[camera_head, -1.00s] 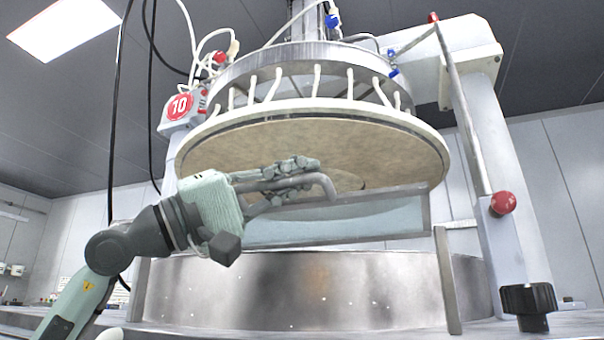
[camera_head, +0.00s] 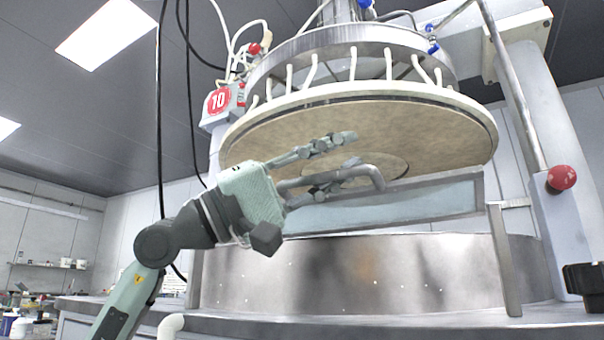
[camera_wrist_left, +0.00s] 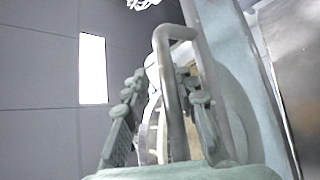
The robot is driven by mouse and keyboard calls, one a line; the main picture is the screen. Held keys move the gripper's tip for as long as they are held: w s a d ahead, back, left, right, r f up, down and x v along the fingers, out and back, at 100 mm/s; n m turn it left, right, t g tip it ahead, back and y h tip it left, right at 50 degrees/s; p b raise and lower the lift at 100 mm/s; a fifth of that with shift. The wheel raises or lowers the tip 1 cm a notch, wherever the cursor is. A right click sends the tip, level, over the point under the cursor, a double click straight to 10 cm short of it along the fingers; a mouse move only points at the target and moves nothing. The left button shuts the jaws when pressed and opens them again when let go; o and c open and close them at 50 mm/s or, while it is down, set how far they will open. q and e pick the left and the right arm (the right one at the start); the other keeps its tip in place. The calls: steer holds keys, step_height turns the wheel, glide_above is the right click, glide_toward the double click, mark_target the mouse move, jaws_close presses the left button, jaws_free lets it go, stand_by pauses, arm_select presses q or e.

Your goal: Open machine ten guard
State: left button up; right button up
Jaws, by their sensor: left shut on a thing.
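The machine with the red number 10 sign (camera_head: 218,101) stands ahead. Its guard is a clear, metal-framed panel (camera_head: 400,208) in front of the gap between the round upper plate and the steel drum. A bent grey bar handle (camera_head: 368,172) sticks out from the guard. My left gripper (camera_head: 345,158) is at this handle, one finger above it and one at its lower side. In the left wrist view the handle (camera_wrist_left: 165,75) runs between the two fingers; contact with each finger is hard to see. My right gripper is out of view.
The wide round plate (camera_head: 360,125) hangs just above my left gripper. A steel drum (camera_head: 360,275) lies below the guard. A post with a red knob (camera_head: 562,178) stands at the right. Black cables (camera_head: 160,120) hang at the left.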

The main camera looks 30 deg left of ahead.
arm_select(q)
steer(key=v, duration=1.1)
steer(key=shift+s+r, duration=0.2)
steer(key=shift+r, duration=0.05)
